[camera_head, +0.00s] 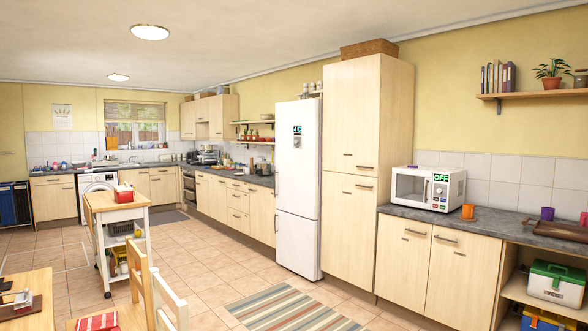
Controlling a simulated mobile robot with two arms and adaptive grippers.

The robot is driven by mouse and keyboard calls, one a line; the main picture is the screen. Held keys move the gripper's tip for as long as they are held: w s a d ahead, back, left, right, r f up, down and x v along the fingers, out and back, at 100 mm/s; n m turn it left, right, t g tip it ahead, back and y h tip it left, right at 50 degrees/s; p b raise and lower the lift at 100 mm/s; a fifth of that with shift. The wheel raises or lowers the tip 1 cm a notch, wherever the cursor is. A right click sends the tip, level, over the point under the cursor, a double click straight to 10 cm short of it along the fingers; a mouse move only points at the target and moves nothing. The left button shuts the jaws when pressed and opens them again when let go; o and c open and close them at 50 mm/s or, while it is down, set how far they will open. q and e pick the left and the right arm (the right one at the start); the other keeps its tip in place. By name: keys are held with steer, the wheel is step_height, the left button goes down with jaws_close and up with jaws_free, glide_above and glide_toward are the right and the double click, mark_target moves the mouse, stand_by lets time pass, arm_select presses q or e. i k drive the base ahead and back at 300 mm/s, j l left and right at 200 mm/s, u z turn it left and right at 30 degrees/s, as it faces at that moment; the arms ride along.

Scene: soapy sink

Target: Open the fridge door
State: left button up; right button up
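The white fridge (297,160) stands on the right side of the kitchen, beside a tall pale-wood cabinet. Its tall upper door and its smaller lower door both look shut. A small display panel (297,136) is on the upper door near the top. The fridge stands some distance away, with its front facing left. Neither of my grippers shows in this view.
A wheeled kitchen cart (118,205) stands left of the fridge. Wooden chairs (140,290) and a table (30,300) fill the front left. A striped rug (285,308) lies on open tiled floor before the tall cabinet (350,160). A counter with a microwave (428,188) runs right.

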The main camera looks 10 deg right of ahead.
mark_target(296, 170)
steer(key=i+l+z, duration=0.3)
steer(key=i, duration=0.3)
steer(key=i+z, duration=0.25)
steer(key=i, duration=0.35)
steer(key=i+u, duration=0.1)
steer(key=i, duration=0.4)
steer(key=i+u, duration=0.15)
steer(key=i, duration=0.35)
steer(key=i+l+u, duration=0.1)
steer(key=i, duration=0.4)
steer(key=i+l+u, duration=0.1)
steer(key=i, duration=0.35)
steer(key=i+l+u, duration=0.15)
steer(key=i, duration=0.35)
steer(key=i+u, duration=0.2)
steer(key=i, duration=1.5)
steer(key=i+l, duration=0.1)
steer(key=i, duration=2)
